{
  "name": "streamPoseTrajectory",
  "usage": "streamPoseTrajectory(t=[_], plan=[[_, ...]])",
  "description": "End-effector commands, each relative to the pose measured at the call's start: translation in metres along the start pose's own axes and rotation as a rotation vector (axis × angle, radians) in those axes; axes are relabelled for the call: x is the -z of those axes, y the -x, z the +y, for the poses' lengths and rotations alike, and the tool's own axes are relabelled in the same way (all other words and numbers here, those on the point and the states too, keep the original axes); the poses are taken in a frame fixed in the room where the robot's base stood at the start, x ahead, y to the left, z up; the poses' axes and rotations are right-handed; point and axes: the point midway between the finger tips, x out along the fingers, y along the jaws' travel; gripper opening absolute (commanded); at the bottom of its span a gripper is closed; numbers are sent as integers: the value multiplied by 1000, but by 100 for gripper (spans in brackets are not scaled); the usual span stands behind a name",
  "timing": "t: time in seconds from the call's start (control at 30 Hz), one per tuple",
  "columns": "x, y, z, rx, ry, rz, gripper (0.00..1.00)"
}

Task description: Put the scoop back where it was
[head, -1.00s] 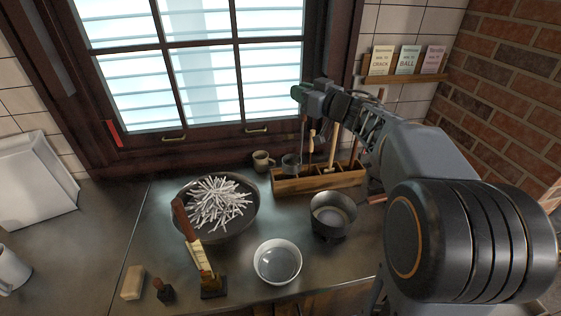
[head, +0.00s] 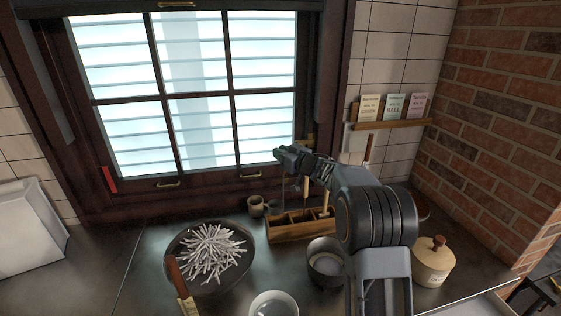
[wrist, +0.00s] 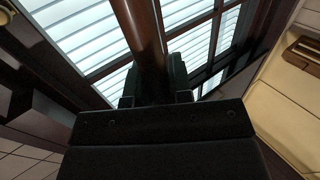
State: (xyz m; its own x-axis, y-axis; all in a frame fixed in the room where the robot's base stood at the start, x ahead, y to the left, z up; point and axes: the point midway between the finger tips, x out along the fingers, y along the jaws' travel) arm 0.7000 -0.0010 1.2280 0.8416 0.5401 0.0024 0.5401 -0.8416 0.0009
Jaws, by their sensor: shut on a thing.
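My gripper (head: 283,153) is at the end of my raised arm, in front of the lower window. It is shut on the scoop, whose brown wooden handle (wrist: 142,38) rises between the jaws in the wrist view. In the head view the scoop's lower part hangs below the gripper and is small and hard to make out; it is near the left end of the wooden rack (head: 290,232). I cannot tell whether it touches the rack. The rack has several compartments and other wooden-handled tools stand at its right part, partly behind my arm.
A mug (head: 256,206) stands left of the rack. A wide dark bowl (head: 180,277) of white sticks is in front of it. A dark pot (head: 325,262), a white bowl (head: 274,304) and a lidded cream jar (head: 433,263) stand nearby. Cards sit on a wall shelf (head: 390,125).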

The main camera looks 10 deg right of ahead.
Motion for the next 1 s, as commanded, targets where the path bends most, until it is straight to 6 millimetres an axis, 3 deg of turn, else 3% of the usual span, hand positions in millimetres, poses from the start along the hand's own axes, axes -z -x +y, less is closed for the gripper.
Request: streamPoseTrajectory(t=[0.3, 1.0], plan=[[-34, -2, 2, 0, -2, -1, 0], [-46, -2, 1, 0, -1, 1, 0]])
